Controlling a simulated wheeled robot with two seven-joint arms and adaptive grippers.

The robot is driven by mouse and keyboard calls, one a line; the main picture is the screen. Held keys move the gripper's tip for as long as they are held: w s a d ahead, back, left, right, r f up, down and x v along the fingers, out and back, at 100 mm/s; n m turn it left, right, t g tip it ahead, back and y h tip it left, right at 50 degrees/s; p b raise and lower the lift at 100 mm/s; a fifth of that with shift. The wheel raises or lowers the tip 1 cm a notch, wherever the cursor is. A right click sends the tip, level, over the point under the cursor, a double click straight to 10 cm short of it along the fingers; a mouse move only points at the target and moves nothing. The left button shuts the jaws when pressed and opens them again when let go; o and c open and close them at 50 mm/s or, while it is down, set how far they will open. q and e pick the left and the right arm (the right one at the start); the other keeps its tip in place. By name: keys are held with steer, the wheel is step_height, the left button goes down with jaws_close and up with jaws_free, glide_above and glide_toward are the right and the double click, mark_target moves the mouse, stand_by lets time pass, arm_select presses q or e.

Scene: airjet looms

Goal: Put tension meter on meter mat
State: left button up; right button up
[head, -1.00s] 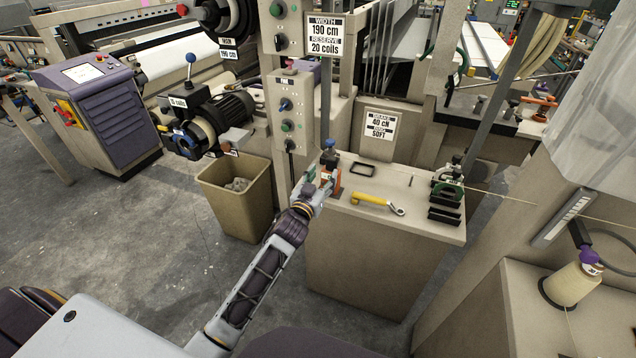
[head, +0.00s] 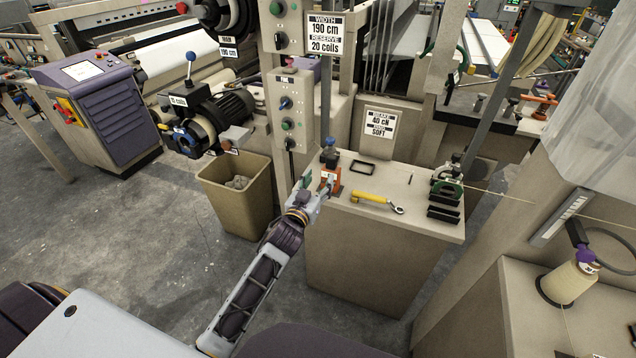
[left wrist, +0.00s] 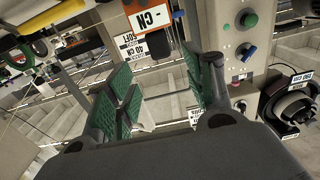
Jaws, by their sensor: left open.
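The tension meter appears to be the orange device with a white label (head: 331,182), standing at the left end of the beige cabinet top. In the left wrist view an orange body with a "CN" label (left wrist: 160,20) shows at the top edge, partly cut off. My left gripper (head: 313,188) is beside its left side at the cabinet's edge. Its green-padded fingers (left wrist: 158,82) are spread with nothing between them, and the orange body lies beyond the tips. A flat black-edged rectangle (head: 362,161), possibly the meter mat, lies behind and right of the orange device. My right gripper is not seen.
A yellow-handled tool (head: 372,198) lies in the middle of the cabinet top (head: 400,222). A dark-topped blue item (head: 330,157) stands behind the orange device. A green clamp-like device (head: 447,180) and black blocks (head: 443,213) occupy the right end. A bin (head: 236,205) stands left.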

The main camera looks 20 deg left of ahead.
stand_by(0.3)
arm_select(q)
steer(key=s+f+g, duration=0.3)
steer(key=f, duration=1.2)
steer(key=s+f+g, duration=0.3)
steer(key=f, duration=1.2)
steer(key=s+a+f+m+g, duration=0.1)
steer(key=s+f+g, duration=0.1)
steer(key=s+f, duration=0.6)
steer(key=s+a+f+g, duration=0.15)
steer(key=s+f, duration=0.35)
steer(key=f, duration=0.5)
steer(key=s+a+f+g, duration=0.1)
steer(key=s+f+g, duration=0.1)
steer(key=s+f, duration=0.4)
steer(key=s+a+f+g, duration=0.1)
steer(key=s+f+g, duration=0.2)
steer(key=s, duration=1.4)
steer(key=s+a+f+m+g, duration=0.1)
steer(key=s+f+g, duration=0.1)
steer(key=s+f, duration=0.7)
steer(key=s, duration=0.3)
steer(key=shift+a+y, duration=0.2)
steer(key=shift+y, duration=0.2)
